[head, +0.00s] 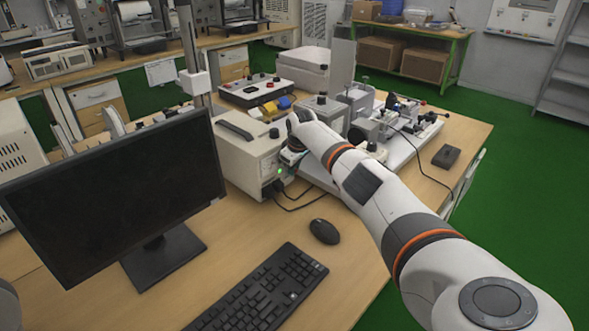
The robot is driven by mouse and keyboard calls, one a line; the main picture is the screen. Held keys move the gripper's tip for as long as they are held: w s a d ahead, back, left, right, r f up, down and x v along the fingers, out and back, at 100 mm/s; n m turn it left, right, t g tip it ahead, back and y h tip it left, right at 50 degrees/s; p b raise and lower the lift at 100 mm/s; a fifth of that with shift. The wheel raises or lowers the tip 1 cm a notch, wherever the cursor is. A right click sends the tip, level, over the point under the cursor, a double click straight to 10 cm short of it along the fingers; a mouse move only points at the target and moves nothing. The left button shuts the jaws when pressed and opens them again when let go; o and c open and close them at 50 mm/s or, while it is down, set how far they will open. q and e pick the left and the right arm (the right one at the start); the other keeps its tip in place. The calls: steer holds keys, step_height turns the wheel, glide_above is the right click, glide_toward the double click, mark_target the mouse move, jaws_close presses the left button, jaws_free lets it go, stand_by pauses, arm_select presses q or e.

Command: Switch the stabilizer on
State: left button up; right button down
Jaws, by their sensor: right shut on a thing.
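The stabilizer (236,158) is a beige box with a dark carrying handle on top, standing on the wooden desk behind the monitor. A small green light (279,172) glows on its front, and dark cables run from its lower front. My right arm reaches in from the lower right, with its gripper (289,158) close against the stabilizer's front. The gripper is shut on a small part there. My own wrist and hand cover most of that part, and I cannot make out its shape. My left gripper is not in view.
A black monitor (110,190) stands at the left front. A keyboard (262,292) and mouse (324,231) lie on the desk (340,275). A control box (256,90) and a test rig (398,120) stand behind my arm. A small dark box (446,156) lies at the right.

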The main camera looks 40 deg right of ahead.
stand_by(0.3)
steer(key=c, duration=1.4)
jaws_free()
steer(key=shift+o, duration=0.2)
steer(key=shift+s+r, duration=0.1)
steer(key=shift+r, duration=0.3)
steer(key=p+v, duration=0.1)
steer(key=v, duration=1)
steer(key=shift+a+r, duration=0.1)
